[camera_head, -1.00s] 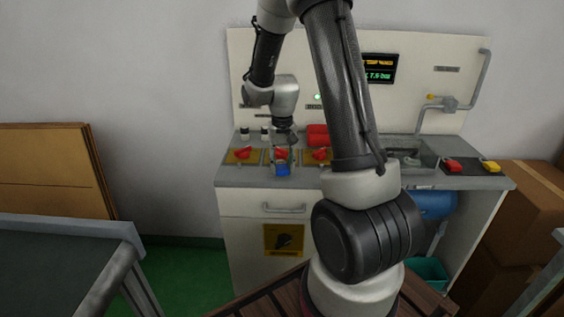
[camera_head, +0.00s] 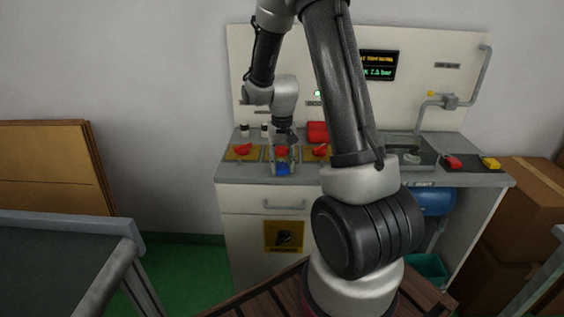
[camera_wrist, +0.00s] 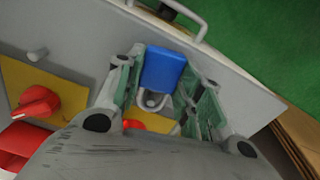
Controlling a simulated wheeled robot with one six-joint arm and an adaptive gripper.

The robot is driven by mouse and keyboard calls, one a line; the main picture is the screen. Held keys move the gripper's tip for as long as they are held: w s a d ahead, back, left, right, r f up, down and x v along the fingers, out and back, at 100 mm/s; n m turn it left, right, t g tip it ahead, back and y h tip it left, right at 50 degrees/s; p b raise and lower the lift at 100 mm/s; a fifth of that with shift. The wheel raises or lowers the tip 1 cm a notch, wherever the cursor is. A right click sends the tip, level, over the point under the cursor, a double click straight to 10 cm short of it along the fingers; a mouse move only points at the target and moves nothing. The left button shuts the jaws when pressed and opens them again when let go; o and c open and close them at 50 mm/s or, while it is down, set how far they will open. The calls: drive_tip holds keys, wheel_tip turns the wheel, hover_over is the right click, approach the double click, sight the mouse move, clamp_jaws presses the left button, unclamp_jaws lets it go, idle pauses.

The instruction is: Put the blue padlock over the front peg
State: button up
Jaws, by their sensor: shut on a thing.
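The blue padlock (camera_wrist: 163,70) is between the green-padded fingers of my gripper (camera_wrist: 165,88) in the wrist view. Its grey shackle (camera_wrist: 140,101) points toward the bottom of that view. A round grey peg top (camera_wrist: 151,103) shows inside the shackle's loop; I cannot tell how far down the peg the shackle sits. In the head view the padlock (camera_head: 283,170) is low at the counter's front edge, under my gripper (camera_head: 283,158), in front of the middle red valve handle (camera_head: 281,151). My gripper is shut on the padlock body.
Red valve handles on yellow plates stand on both sides, left (camera_head: 243,149) and right (camera_head: 321,150). Another grey peg (camera_wrist: 38,54) shows in the wrist view. A drawer handle (camera_head: 284,209) is below the counter (camera_head: 235,173). A sink and red and yellow padlocks (camera_head: 452,162) are further right.

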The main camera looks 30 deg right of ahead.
idle(0.3)
drive_tip(key=o, duration=1)
wheel_tip(320, 180, up, 12)
drive_tip(key=shift+f, duration=0.1)
drive_tip(key=shift+s+a+r+n+t, duration=0.9)
drive_tip(key=shift+s+r, duration=1.05)
drive_tip(key=shift+s, duration=1.9)
drive_tip(key=shift+s+a+r+n+t, duration=0.85)
drive_tip(key=shift+s+r, duration=1.05)
drive_tip(key=shift+s, duration=2)
drive_tip(key=shift+s+a+r+n+t, duration=0.55)
drive_tip(key=shift+s+a+r, duration=1)
drive_tip(key=shift+s, duration=2.3)
